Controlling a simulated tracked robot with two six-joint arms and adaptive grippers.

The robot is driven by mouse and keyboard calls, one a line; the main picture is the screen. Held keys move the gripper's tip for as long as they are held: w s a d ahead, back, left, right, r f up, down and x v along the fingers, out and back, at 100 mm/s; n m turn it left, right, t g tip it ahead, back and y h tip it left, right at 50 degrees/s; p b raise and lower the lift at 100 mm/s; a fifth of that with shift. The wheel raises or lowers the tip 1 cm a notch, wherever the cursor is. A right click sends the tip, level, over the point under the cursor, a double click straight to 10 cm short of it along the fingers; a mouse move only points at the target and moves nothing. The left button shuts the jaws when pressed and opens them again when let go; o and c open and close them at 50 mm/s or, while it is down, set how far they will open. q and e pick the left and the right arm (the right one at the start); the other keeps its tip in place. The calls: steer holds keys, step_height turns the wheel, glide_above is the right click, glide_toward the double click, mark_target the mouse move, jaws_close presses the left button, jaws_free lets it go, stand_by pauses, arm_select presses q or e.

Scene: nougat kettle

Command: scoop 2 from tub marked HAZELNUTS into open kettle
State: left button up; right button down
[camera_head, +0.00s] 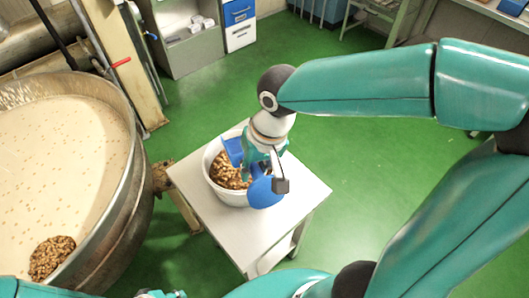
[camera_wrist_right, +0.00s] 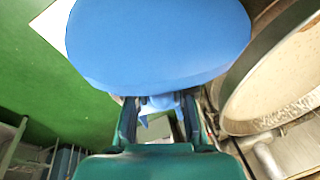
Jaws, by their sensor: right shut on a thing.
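The open kettle (camera_head: 131,190) stands at the left in the head view, full of a pale cream mass (camera_head: 62,150) with small bits. A brown heap of nuts (camera_head: 52,257) lies on the mass near the front rim. A white tub (camera_head: 232,197) holding brown nuts (camera_head: 224,171) stands on a small table; no label is readable. My right gripper (camera_head: 268,170) is over the tub, shut on a blue scoop (camera_head: 265,193). The scoop's broad blue face (camera_wrist_right: 160,40) fills the top of the right wrist view; its contents are hidden. Part of my left arm shows at the bottom edge; its jaws are unclear.
The white table (camera_head: 296,195) has bare surface around the tub. A beam and pipework stand behind the kettle. A grey cabinet (camera_head: 190,50) and a blue-and-white drawer unit (camera_head: 239,25) stand at the back. The green floor (camera_head: 370,150) is open right of the table.

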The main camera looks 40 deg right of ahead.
steer(key=w+f+g+b, duration=0.1)
steer(key=f, duration=0.2)
steer(key=w+f+g+b, duration=0.1)
steer(key=f, duration=0.2)
steer(key=w+f+g, duration=0.1)
steer(key=f, duration=0.3)
steer(key=shift+d+f+y+b, duration=0.1)
steer(key=shift+d+y+b, duration=0.25)
steer(key=shift+y+b, duration=0.05)
steer(key=shift+s+f+t+b, duration=0.2)
steer(key=shift+f+b, duration=0.15)
steer(key=shift+b, duration=0.3)
steer(key=shift+s+f+t+b, duration=0.1)
steer(key=shift+f+t+b, duration=0.15)
steer(key=shift+b, duration=0.35)
steer(key=t+h+b, duration=0.1)
steer(key=t+b, duration=0.2)
steer(key=b, duration=0.3)
steer(key=shift+s+b, duration=0.15)
steer(key=shift+b, duration=0.25)
steer(key=t+b, duration=0.1)
steer(key=b, duration=0.1)
step_height(320, 180, up, 11)
steer(key=t+p, duration=0.2)
steer(key=p, duration=0.4)
glide_above(251, 189)
steer(key=s, duration=0.2)
steer(key=shift+s+f+g, duration=0.1)
steer(key=shift+g, duration=0.15)
